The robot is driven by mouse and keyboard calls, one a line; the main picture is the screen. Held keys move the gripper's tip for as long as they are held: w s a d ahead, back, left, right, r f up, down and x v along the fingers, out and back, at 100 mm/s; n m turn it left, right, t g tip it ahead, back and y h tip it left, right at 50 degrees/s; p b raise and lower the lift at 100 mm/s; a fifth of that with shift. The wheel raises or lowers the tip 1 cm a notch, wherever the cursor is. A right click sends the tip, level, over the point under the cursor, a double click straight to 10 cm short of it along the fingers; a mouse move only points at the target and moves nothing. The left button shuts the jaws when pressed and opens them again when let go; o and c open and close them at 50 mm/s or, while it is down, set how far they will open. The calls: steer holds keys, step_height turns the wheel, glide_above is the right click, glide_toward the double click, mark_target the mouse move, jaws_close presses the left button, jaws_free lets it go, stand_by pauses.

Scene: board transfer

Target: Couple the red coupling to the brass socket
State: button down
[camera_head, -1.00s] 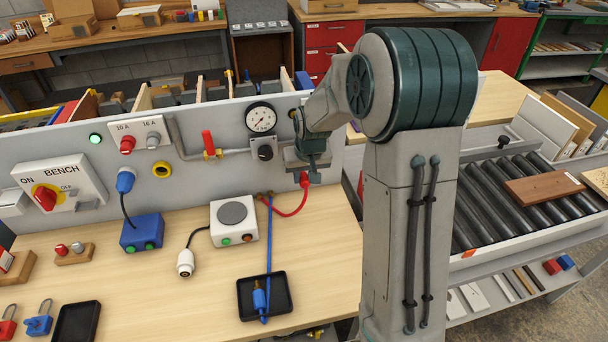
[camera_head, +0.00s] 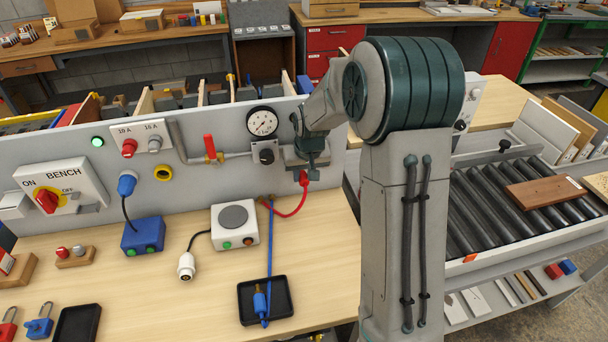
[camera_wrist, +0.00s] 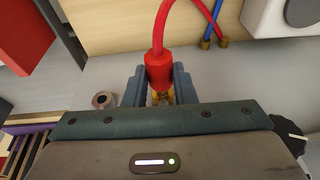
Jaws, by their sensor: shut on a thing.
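The red coupling (camera_wrist: 159,72) is held between the two fingers of my gripper (camera_wrist: 160,88) in the wrist view, with its red hose running away toward the bench. A brass-coloured part (camera_wrist: 161,98) shows at its end between the fingers; I cannot tell whether it is the coupling's own tip or the brass socket. In the head view my gripper (camera_head: 306,168) is close in front of the grey panel, right of the pressure gauge, with the red coupling (camera_head: 304,178) below it. My gripper hides the panel behind it. A small round fitting (camera_wrist: 104,100) sits on the panel beside the fingers.
A red-handled valve (camera_head: 209,147) and gauge (camera_head: 262,122) are on the panel to the left. A blue hose (camera_head: 269,245) runs to a black tray (camera_head: 286,300) on the bench. A white box (camera_head: 233,239) stands left of the hoses. Bare bench lies right of the tray.

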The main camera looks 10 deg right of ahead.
steer(key=shift+w, duration=0.5)
steer(key=c, duration=1.1)
jaws_free()
steer(key=shift+r, duration=0.1)
steer(key=b+v, duration=0.1)
steer(key=v, duration=1.2)
steer(key=shift+r+b, duration=0.35)
steer(key=shift+b, duration=0.05)
steer(key=shift+s, duration=0.2)
steer(key=s+f, duration=0.1)
steer(key=s, duration=0.7)
steer(key=s+f, duration=0.1)
steer(key=s, duration=0.8)
steer(key=s+f, duration=0.1)
steer(key=s, duration=0.8)
steer(key=shift+a, duration=0.15)
